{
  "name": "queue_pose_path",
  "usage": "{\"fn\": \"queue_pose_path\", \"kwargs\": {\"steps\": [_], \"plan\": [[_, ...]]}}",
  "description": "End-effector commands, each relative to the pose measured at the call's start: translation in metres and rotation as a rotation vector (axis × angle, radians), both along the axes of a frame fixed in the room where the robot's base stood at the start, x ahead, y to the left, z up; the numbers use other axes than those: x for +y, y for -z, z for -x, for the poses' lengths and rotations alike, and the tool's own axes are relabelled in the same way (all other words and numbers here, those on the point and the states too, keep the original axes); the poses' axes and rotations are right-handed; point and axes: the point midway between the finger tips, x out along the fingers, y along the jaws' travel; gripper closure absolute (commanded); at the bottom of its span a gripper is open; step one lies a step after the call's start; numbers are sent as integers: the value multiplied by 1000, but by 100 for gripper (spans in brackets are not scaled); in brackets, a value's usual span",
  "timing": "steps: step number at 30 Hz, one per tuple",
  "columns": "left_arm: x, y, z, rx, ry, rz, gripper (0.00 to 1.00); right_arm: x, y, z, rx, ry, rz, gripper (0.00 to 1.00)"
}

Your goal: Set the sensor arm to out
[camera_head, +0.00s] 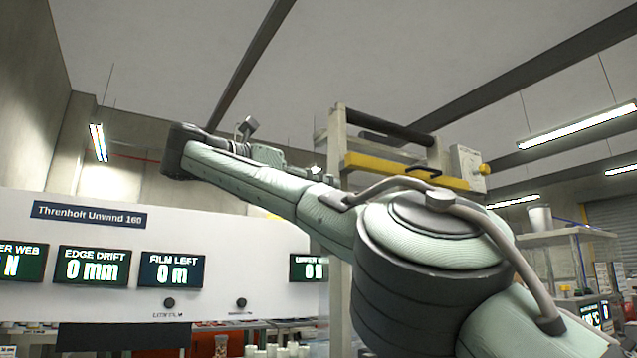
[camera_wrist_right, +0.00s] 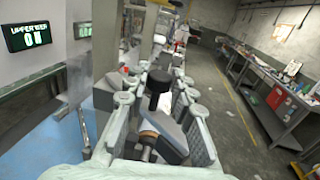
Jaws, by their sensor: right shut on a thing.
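My right gripper (camera_wrist_right: 158,100) is in the right wrist view, its jointed pale fingers on either side of a dark knob on a short stem (camera_wrist_right: 158,82). The gripper is shut on this knobbed part, which looks like the sensor arm's handle. A grey block (camera_wrist_right: 172,138) sits just below the knob, partly hidden by the fingers. In the head view my right arm reaches from lower right to upper left. The gripper is mostly hidden behind it, and a small grey knob (camera_head: 249,126) stands up beyond the forearm. No mark for the sensor arm's position is readable. My left gripper is not in view.
A white panel labelled Threnholt Unwind 160 (camera_head: 88,215) carries lit displays, including FILM LEFT 0 m (camera_head: 171,272), and two dark knobs. A frame with a yellow bar (camera_head: 405,172) stands behind my arm. A bench (camera_wrist_right: 265,90) and open floor (camera_wrist_right: 225,125) lie to the right.

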Motion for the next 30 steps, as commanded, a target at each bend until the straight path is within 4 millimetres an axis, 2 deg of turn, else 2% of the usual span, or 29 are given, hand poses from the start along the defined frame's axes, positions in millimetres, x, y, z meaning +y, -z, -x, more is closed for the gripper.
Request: {"fn": "queue_pose_path", "kwargs": {"steps": [19, 20, 21, 24, 30], "plan": [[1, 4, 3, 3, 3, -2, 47, 0, 0, 1, -2, 17, -2, 100], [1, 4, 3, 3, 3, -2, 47, 0, 0, 1, -2, 17, -2, 72], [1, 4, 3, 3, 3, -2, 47, 0, 0, 1, -2, 17, -2, 67], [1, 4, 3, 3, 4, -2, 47, 0, 0, 1, -2, 17, -2, 55], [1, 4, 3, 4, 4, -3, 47, 0, 0, 1, -4, 18, -2, 54]]}}
